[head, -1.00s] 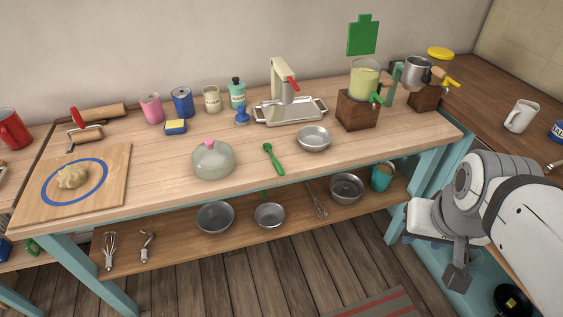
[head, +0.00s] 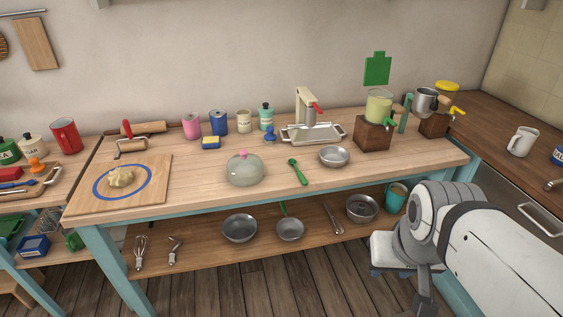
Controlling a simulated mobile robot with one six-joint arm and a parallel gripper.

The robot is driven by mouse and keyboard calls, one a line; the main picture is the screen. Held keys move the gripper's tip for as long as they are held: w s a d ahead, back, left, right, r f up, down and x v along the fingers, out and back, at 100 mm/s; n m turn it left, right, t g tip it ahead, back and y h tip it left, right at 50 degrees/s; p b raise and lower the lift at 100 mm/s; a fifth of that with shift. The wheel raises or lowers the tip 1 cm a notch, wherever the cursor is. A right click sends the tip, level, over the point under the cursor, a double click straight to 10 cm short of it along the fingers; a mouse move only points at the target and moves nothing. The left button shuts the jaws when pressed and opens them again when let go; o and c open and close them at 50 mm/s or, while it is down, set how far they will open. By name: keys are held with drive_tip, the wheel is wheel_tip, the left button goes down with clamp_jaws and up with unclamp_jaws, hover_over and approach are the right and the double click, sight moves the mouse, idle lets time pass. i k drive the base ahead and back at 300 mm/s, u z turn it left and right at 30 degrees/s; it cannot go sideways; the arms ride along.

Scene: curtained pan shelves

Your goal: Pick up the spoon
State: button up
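A green spoon (head: 299,173) lies on the wooden worktop (head: 345,182), between a domed pale green lid with a pink knob (head: 245,170) and a small metal bowl (head: 334,156). Its long axis slants from upper left to lower right, and nothing covers it. My arm is at the lower right, in front of the table and well away from the spoon. The dark end of my arm, where my gripper (head: 425,300) is, runs down to the bottom edge; its fingers cannot be made out.
Bottles and cans stand along the back of the worktop. A metal tray with a press (head: 313,132) and a juicer on a wooden block (head: 374,135) stand behind right. A lower shelf (head: 200,245) holds bowls, a whisk and a teal cup (head: 396,198). Worktop front near the spoon is clear.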

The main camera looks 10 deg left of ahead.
sight(293, 161)
drive_tip(key=u, duration=1.1)
drive_tip(key=i, duration=1)
